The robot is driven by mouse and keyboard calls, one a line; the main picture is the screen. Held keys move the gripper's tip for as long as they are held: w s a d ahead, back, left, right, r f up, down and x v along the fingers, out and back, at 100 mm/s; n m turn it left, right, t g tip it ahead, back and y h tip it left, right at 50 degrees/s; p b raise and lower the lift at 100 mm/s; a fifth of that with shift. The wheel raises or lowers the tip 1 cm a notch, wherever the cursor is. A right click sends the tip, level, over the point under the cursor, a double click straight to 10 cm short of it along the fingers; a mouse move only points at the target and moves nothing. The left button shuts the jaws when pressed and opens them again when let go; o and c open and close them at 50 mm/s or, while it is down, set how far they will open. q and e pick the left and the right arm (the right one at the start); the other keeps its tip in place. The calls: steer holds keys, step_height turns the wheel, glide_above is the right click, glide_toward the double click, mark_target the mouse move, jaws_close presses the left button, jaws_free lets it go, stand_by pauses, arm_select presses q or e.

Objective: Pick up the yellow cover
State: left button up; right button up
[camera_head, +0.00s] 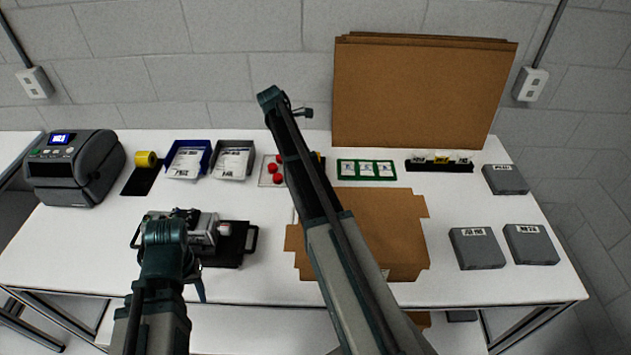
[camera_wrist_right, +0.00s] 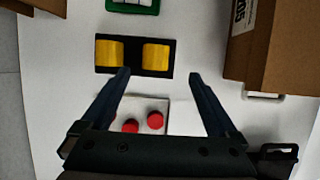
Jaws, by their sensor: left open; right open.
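Two yellow covers (camera_wrist_right: 110,52) (camera_wrist_right: 156,57) sit side by side in a black holder (camera_wrist_right: 134,71) in the right wrist view. In the head view my right arm hides most of that holder; only a sliver of yellow shows beside the arm. My right gripper (camera_wrist_right: 160,75) is open and empty. Its fingertips appear at the near edge of the holder, below the covers in that picture; their height above the table is unclear. My left gripper (camera_head: 168,262) is over the front left of the table, with its fingers mostly hidden by the wrist.
Red knobs (camera_wrist_right: 155,121) on a white plate lie between my right fingers in the picture. A green tray (camera_wrist_right: 133,6) and an open cardboard box (camera_head: 385,235) are near. A device (camera_head: 205,232) stands beside my left gripper. A label printer (camera_head: 75,170) stands far left.

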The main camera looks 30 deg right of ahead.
steer(key=b+x, duration=0.2)
steer(key=x, duration=0.1)
steer(key=shift+d+f, duration=0.1)
steer(key=shift+f, duration=0.2)
arm_select(q)
step_height(320, 180, down, 3)
steer(key=shift+f, duration=0.15)
arm_select(e)
steer(key=b+x, duration=0.5)
steer(key=shift+w+d+f, duration=0.15)
steer(key=shift+w+d, duration=0.05)
steer(key=shift+d, duration=0.1)
arm_select(q)
step_height(320, 180, down, 5)
steer(key=shift+r, duration=0.15)
arm_select(e)
steer(key=shift+c, duration=0.4)
steer(key=c, duration=1.3)
arm_select(q)
steer(key=shift+r, duration=0.1)
arm_select(e)
steer(key=shift+r, duration=0.2)
arm_select(q)
step_height(320, 180, up, 10)
steer(key=p, duration=1)
arm_select(e)
step_height(320, 180, up, 10)
